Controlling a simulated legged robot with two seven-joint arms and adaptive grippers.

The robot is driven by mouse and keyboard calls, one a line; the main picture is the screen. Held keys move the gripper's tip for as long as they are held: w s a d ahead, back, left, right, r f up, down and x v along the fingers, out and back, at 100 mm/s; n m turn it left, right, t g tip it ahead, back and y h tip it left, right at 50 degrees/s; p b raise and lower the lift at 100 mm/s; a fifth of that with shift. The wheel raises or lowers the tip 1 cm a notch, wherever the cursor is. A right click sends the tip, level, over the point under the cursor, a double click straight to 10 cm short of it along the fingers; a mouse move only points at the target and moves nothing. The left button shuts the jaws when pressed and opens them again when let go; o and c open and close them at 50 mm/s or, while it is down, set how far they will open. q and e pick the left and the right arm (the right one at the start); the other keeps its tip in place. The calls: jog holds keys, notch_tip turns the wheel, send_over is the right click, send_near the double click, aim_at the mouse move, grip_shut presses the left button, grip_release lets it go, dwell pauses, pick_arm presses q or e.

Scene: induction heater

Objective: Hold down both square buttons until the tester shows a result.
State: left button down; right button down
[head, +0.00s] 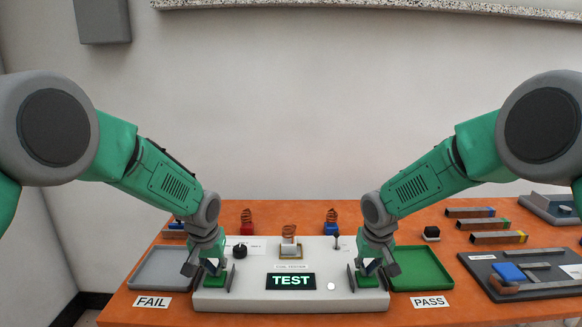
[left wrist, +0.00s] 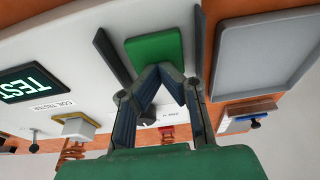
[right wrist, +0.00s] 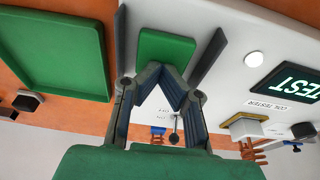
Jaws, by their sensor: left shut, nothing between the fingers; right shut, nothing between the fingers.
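The white coil tester (head: 250,296) stands on the orange table, its screen (head: 291,281) reading TEST in green. A green square button (head: 215,282) is near its left end, another (head: 367,281) near its right end. My left gripper (head: 213,268) is shut and empty at the left button, fingers pointing down. My right gripper (head: 372,267) is shut and empty at the right button. In the left wrist view the closed fingertips overlap the left button (left wrist: 154,46); the right wrist view shows the same at the right button (right wrist: 165,47). Contact and button depth cannot be told.
Dark upright plates flank each button, close to my fingers. A copper coil (head: 289,232) sits at the tester's middle. A grey tray (head: 160,285) labelled FAIL stands left, a green tray (head: 420,286) labelled PASS right. Coils, bars and a dark board lie farther out.

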dwell(0.3)
jog(key=shift+w+v, duration=0.2)
jog(key=shift+v, duration=0.55)
jog(key=shift+w+v, duration=0.15)
jog(key=shift+v, duration=0.55)
jog(key=shift+r, duration=0.1)
pick_arm(q)
jog(key=shift+w+v, duration=0.2)
jog(key=shift+v, duration=0.55)
jog(key=shift+w+v, duration=0.15)
jog(key=shift+v, duration=0.55)
jog(key=shift+r, duration=0.1)
